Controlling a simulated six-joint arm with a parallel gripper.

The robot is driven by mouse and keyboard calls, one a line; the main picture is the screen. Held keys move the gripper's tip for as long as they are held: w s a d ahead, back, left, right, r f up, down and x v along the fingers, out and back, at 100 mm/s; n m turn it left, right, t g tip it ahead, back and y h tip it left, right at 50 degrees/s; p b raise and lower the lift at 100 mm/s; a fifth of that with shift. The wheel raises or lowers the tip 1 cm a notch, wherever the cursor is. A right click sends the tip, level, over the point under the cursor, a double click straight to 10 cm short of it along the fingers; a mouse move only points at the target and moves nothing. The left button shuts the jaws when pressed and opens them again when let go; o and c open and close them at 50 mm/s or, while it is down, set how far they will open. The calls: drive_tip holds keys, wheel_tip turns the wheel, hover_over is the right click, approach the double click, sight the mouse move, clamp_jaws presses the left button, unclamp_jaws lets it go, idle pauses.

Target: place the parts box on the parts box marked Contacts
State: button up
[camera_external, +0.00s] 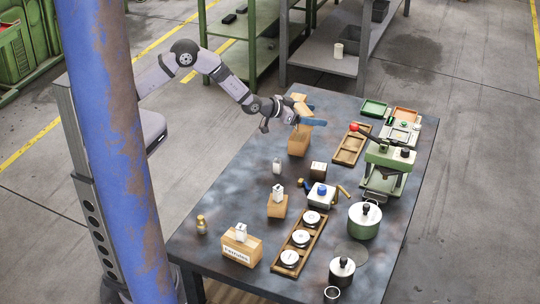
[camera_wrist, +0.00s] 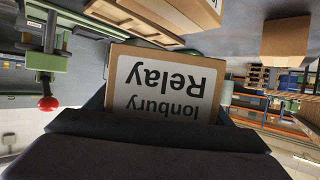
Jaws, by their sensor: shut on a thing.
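A tan parts box (camera_wrist: 165,85) with a white label reading "Ionbury Relay", upside down in the wrist view, is held in my gripper (camera_external: 306,114). In the external view the held box (camera_external: 299,103) shows only in part around the blue fingers. Another tan box (camera_external: 299,142) stands on the table directly below the gripper; no label shows on it. I cannot tell whether the held box touches it. No label reading "Contacts" is legible in either view.
A green press (camera_external: 390,165) with a red knob stands to the right, beside a wooden tray (camera_external: 350,145). A labelled tan box (camera_external: 241,248) and a smaller one (camera_external: 277,207) stand nearer the front. A wooden tray of round parts (camera_external: 302,240) and a green pot (camera_external: 364,222) stand at front right.

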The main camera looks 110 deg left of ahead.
drive_tip(key=shift+f+p, duration=0.3)
drive_tip(key=shift+f, duration=1.65)
drive_tip(key=shift+f, duration=0.15)
drive_tip(key=o, duration=1.2)
drive_tip(key=b+v, duration=0.1)
drive_tip(key=v, duration=1.1)
drive_tip(key=shift+b, duration=0.35)
